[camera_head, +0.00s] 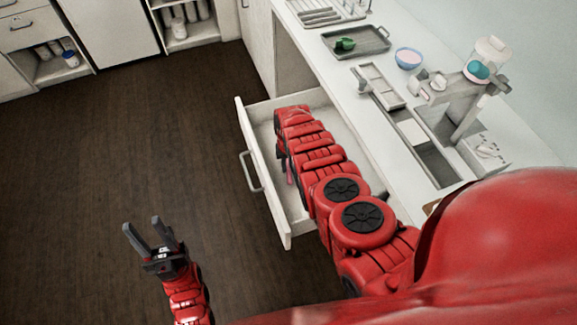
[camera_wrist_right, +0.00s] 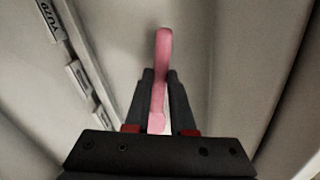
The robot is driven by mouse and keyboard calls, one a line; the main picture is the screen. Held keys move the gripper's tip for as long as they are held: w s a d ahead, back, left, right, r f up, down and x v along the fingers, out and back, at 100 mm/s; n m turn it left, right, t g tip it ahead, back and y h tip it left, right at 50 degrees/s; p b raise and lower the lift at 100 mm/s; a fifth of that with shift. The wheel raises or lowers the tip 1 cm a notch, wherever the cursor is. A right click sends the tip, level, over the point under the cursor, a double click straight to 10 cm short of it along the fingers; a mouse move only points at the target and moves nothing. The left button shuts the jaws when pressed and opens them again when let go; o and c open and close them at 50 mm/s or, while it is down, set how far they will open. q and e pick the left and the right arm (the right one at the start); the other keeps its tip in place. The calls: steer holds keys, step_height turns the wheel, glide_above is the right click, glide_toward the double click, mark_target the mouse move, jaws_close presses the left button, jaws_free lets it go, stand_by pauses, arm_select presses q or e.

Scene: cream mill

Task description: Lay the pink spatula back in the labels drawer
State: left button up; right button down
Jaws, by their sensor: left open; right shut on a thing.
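The pink spatula (camera_wrist_right: 163,75) is between the fingers of my right gripper (camera_wrist_right: 160,95), which is shut on it. In the right wrist view its pink length points up the picture, over the pale inside of a drawer. In the head view only a small pink bit (camera_head: 291,178) shows beside my right arm. The open drawer (camera_head: 252,140) stands out from the white counter, and my right arm reaches over and into it, hiding much of its inside. In the wrist view label tags (camera_wrist_right: 80,78) line one side. My left gripper (camera_head: 149,238) is open and empty above the floor.
On the counter stand a tray (camera_head: 376,51) with a green scoop (camera_head: 345,44), a blue bowl (camera_head: 408,58), a rack and a mixer-like machine (camera_head: 462,102). Cabinets with open shelves line the back. The dark wooden floor (camera_head: 130,140) at left is clear.

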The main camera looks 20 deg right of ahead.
steer(key=shift+f, duration=0.15)
steer(key=shift+s+f, duration=0.1)
steer(key=shift+f, duration=0.1)
stand_by(0.3)
steer(key=shift+f+b, duration=0.4)
steer(key=shift+b, duration=0.2)
steer(key=c, duration=0.7)
jaws_free()
steer(key=shift+r, duration=0.15)
